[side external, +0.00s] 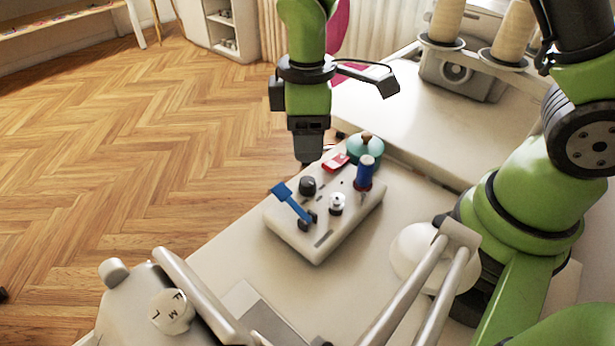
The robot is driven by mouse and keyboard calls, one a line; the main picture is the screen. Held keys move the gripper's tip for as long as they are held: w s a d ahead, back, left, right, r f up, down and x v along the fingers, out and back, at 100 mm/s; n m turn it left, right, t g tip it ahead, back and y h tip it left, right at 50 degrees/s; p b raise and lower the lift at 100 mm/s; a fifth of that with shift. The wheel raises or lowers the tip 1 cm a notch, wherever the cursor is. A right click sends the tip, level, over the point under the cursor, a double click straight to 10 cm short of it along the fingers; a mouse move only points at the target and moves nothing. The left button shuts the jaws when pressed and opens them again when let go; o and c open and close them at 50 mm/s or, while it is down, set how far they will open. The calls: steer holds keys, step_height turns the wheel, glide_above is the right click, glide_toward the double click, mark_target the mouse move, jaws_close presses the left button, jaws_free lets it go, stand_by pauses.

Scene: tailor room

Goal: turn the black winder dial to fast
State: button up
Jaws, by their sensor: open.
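The black dial (308,185) is a small round knob on the upper left part of the pale winder box (318,247). Its pointer and any markings are too small to read. My gripper (306,161) points down, just behind the black dial in the picture and apart from it. It is open, though its fingers are barely distinguishable from this side. Nothing shows between them.
The box also carries a blue lever (289,201), a white knob (337,203), a blue spool (364,172) and a red switch (335,162). A teal lidded pot (366,148) stands behind it. A white lamp (415,252) is at right.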

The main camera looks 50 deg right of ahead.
mark_target(308, 181)
step_height(308, 181, down, 9)
steer(key=shift+f, duration=0.2)
stand_by(0.3)
steer(key=c, duration=0.9)
